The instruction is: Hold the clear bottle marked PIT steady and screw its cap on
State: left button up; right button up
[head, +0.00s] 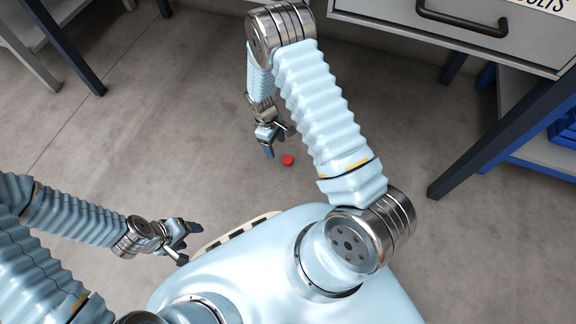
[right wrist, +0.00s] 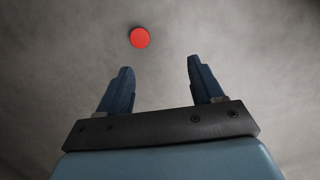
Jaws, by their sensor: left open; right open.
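A small round red cap (head: 288,160) lies on the grey concrete floor in the head view. It also shows in the right wrist view (right wrist: 139,38), just beyond the fingertips and a little left of the middle. My right gripper (head: 269,150) is open and empty, pointing down beside the cap; its two dark blue fingers stand apart in the right wrist view (right wrist: 158,75). My left gripper (head: 192,240) is open at the lower left of the head view, with nothing seen between its fingers. The clear bottle marked PIT is in neither view.
A workbench with a grey drawer (head: 470,25) and dark handle stands at the upper right, on dark blue legs (head: 490,125). A blue crate (head: 565,128) sits on its lower shelf. Another table's legs (head: 65,45) stand at the upper left. The floor around the cap is clear.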

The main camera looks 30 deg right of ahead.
jog(key=w+d+n+h, duration=0.1)
jog(key=w+d, duration=0.1)
jog(key=w, duration=0.1)
jog(key=b, duration=0.2)
send_over(287, 159)
jog(key=w, duration=0.2)
jog(key=shift+s+a+f, duration=0.1)
jog(key=shift+a+f, duration=0.05)
jog(key=shift+f, duration=1.1)
jog(key=shift+a+f, duration=0.15)
jog(key=shift+f, duration=1.05)
jog(key=shift+s+a+f, duration=0.1)
jog(key=shift+a+f, duration=0.05)
jog(key=shift+f, duration=1.1)
pick_arm(q)
notch_tip(287, 159, down, 3)
jog(key=shift+r, duration=0.2)
pick_arm(e)
jog(key=x, duration=0.3)
jog(key=b+x, duration=0.1)
jog(key=x, duration=0.1)
jog(key=shift+s, duration=0.35)
pick_arm(q)
jog(key=shift+f, duration=0.7)
pick_arm(e)
jog(key=c, duration=1.1)
